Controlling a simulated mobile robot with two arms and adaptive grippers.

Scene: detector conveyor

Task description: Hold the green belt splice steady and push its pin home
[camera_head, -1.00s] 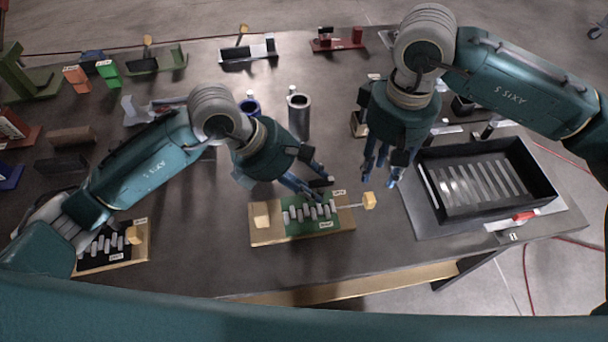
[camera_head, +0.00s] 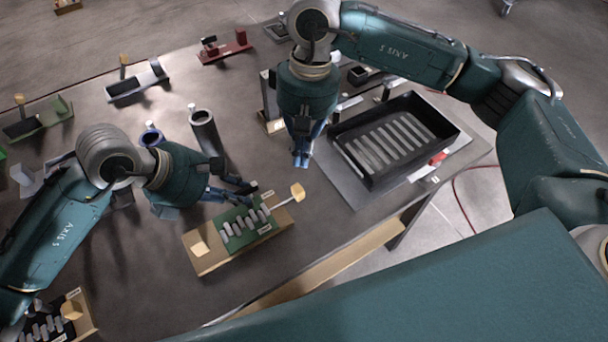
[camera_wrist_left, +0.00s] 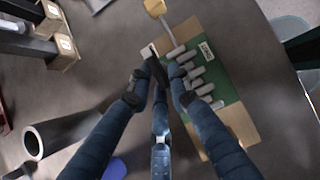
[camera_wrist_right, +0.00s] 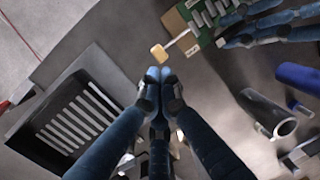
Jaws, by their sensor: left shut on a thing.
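The green belt splice (camera_head: 245,224), with several grey knuckles, lies on a wooden board (camera_head: 202,262). Its pin (camera_head: 281,203) sticks out at the right end and carries a pale yellow block handle (camera_head: 298,191); the handle also shows in the left wrist view (camera_wrist_left: 155,8). My left gripper (camera_head: 240,190) is at the splice's far edge; its fingers are shut on the splice, seen in the left wrist view (camera_wrist_left: 160,78). My right gripper (camera_head: 302,158) has its fingers together and empty, beyond the handle. In the right wrist view the handle (camera_wrist_right: 159,53) appears just past the fingertips.
A black slatted tray (camera_head: 445,120) stands to the right. Another splice on a board (camera_head: 75,308) lies at lower left. The table between the splice and the tray is clear.

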